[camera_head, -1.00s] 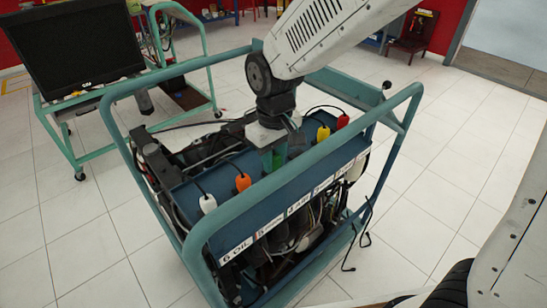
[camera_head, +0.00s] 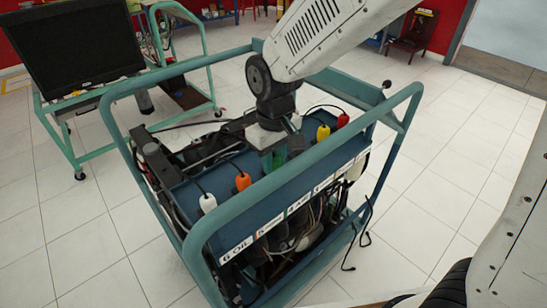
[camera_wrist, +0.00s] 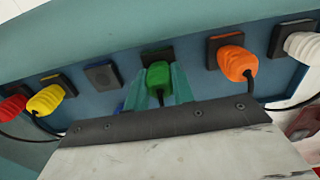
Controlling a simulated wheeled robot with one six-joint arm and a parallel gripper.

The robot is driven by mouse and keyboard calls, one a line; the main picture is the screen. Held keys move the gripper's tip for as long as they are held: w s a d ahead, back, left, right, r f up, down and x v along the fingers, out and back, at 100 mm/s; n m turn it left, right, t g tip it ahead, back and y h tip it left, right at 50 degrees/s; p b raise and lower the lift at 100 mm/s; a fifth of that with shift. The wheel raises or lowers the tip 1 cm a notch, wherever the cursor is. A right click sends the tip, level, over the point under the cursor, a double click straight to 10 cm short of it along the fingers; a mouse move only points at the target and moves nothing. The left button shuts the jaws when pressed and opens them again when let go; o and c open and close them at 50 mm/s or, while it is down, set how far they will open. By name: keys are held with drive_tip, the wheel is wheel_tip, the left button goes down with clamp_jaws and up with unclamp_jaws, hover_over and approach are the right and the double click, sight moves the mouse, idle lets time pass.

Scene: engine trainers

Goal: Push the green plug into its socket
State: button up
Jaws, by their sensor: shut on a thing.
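In the wrist view the green plug (camera_wrist: 158,77) sits between the two teal fingers of my gripper (camera_wrist: 157,84), which are shut on it. The plug's front end overlaps the lower part of a dark square socket (camera_wrist: 157,54) on the blue panel, and the socket's top edge shows above it. I cannot tell how deep the plug sits. In the head view my gripper (camera_head: 274,158) points down at the blue panel, between the orange and yellow plugs. The green plug is hard to make out from the fingers there.
An orange plug (camera_wrist: 236,63) and a white plug (camera_wrist: 302,45) sit in sockets to the right; yellow (camera_wrist: 46,99) and red (camera_wrist: 14,108) plugs sit to the left. An empty dark socket (camera_wrist: 102,74) lies between yellow and green. A teal tube frame (camera_head: 300,135) surrounds the engine trainer.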

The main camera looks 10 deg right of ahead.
drive_tip(key=shift+f, duration=0.25)
drive_tip(key=o, duration=1.1)
drive_tip(key=shift+r, duration=0.1)
wheel_tip(320, 180, up, 8)
drive_tip(key=shift+f, duration=0.15)
